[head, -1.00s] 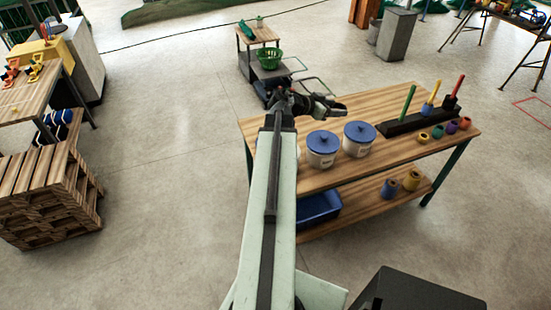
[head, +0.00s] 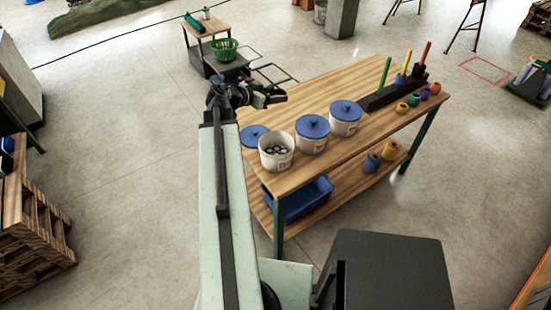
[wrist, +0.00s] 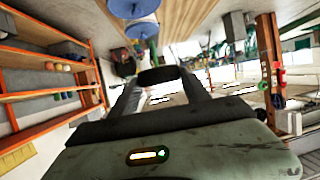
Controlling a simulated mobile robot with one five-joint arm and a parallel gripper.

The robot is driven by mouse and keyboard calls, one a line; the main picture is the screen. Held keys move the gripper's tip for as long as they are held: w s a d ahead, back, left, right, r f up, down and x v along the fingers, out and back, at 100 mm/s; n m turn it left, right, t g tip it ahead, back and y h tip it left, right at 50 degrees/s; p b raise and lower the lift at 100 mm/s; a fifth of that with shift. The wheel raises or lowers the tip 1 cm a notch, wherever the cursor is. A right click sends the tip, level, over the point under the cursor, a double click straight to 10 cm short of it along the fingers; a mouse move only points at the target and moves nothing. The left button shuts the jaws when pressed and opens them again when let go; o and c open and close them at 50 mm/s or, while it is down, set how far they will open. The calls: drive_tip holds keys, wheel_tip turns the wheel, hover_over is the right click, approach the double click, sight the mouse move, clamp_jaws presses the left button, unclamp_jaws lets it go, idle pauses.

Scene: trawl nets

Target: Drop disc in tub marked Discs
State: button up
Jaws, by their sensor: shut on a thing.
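My gripper (head: 280,97) is above the table's far left end in the head view, beyond the tubs. In the wrist view my gripper (wrist: 157,84) is shut on a small dark disc (wrist: 158,75) between its fingertips. An open white tub (head: 277,163) stands at the near left of the table with several dark round pieces inside. Its label starts with a D; the rest is too small to read. A blue lid (head: 253,134) lies beside it, partly behind my arm. Two white tubs (head: 311,145) (head: 345,128) with blue lids stand to its right.
The wooden table (head: 345,160) also carries a dark peg block (head: 385,97) with coloured pegs and several small coloured pieces. A blue bin (head: 300,200) sits on the lower shelf. A small stand with a green basket (head: 224,50) is beyond.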

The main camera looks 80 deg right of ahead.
drive_tip(key=b, duration=1.9)
hover_over(274, 137)
drive_tip(key=s+a, duration=0.1)
drive_tip(key=a, duration=0.5)
drive_tip(key=f, duration=2.1)
drive_tip(key=shift+d+f, duration=0.2)
drive_tip(key=shift+f, duration=0.1)
drive_tip(key=shift+r, duration=0.1)
drive_tip(key=o, duration=1.4)
drive_tip(key=shift+o, duration=0.2)
drive_tip(key=p+v, duration=0.3)
drive_tip(key=v, duration=0.4)
drive_tip(key=shift+w+a+r, duration=0.2)
drive_tip(key=shift+w+a, duration=0.05)
drive_tip(key=shift+w, duration=0.05)
